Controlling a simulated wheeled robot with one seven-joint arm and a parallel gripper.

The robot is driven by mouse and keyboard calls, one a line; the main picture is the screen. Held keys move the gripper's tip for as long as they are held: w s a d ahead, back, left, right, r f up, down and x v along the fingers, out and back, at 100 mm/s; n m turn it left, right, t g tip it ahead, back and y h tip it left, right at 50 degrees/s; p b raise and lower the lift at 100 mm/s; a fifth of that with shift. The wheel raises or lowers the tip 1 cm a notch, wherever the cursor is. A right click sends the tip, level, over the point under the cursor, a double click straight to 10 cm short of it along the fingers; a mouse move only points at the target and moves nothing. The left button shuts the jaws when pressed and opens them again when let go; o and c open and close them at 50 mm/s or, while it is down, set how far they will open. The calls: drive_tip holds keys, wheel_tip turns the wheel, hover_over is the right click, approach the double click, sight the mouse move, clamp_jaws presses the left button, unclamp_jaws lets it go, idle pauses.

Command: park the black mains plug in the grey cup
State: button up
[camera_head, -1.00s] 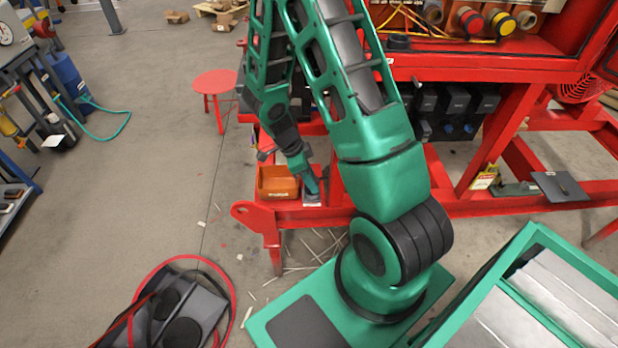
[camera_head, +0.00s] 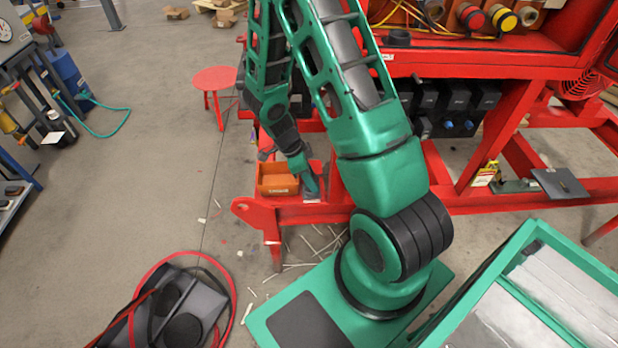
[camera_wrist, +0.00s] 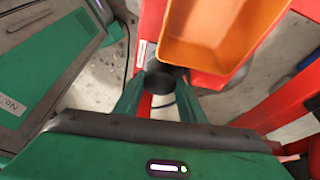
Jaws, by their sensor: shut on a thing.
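My gripper (camera_wrist: 160,98) is shut on a black round thing, which looks like the black mains plug (camera_wrist: 163,76), between its two green fingertips in the wrist view. A bit of dark cable shows below the plug. In the head view my gripper (camera_head: 312,188) is low at the red frame, just right of the orange bin, and the plug cannot be made out there. A small grey piece (camera_head: 311,199) shows at the fingertips; I cannot tell whether it is the grey cup. No grey cup is clearly seen in the wrist view.
The orange bin (camera_wrist: 212,35) is close beside the plug in the wrist view, on the red frame (camera_head: 470,196). Black units (camera_head: 455,98) hang under the red shelf to the right. A red stool (camera_head: 214,78) stands behind. Thin pale sticks litter the floor.

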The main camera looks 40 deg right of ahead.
drive_tip(key=o, duration=1.2)
drive_tip(key=v, duration=1)
drive_tip(key=shift+w+a+r, duration=0.1)
drive_tip(key=shift+w+r, duration=0.05)
drive_tip(key=shift+r, duration=0.25)
